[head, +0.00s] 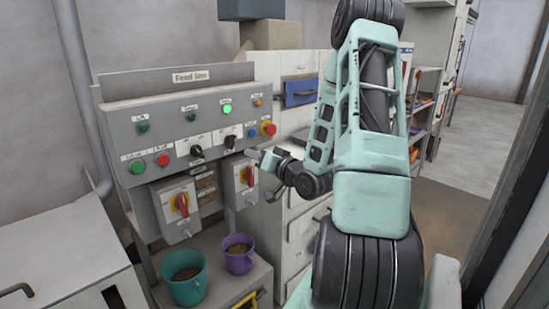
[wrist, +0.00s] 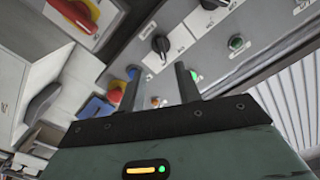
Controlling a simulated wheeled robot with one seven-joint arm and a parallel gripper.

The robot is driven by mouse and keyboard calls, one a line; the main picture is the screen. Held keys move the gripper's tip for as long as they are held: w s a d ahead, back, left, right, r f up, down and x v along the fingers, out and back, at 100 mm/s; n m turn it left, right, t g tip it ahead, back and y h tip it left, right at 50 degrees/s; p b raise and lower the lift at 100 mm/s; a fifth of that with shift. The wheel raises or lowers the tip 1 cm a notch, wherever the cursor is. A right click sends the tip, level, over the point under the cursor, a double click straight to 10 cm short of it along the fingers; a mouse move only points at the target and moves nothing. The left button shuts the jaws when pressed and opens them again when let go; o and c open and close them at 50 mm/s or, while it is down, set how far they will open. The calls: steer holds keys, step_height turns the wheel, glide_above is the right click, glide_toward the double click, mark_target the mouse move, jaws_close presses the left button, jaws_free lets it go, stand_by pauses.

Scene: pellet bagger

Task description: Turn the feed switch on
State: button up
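The grey control panel (head: 175,115) carries two black rotary knobs, a left one (head: 197,151) and a right one (head: 230,142). Their labels are too small to read, so I cannot tell which is the feed switch. My gripper (head: 256,156) is small in the head view, just below and right of the right knob. In the wrist view my gripper (wrist: 158,69) has its two fingers apart with nothing between them. A black knob (wrist: 160,45) shows just beyond the fingertips, apart from them. A second knob (wrist: 212,3) is cut by the top edge.
A lit green lamp (head: 227,109), a blue button (head: 252,132) and a red-and-yellow stop button (head: 268,128) are near the knobs. Red-handled switch boxes (head: 182,204) (head: 248,176) hang below.

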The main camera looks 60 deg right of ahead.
steer(key=p+v, duration=0.7)
steer(key=p, duration=0.3)
stand_by(0.7)
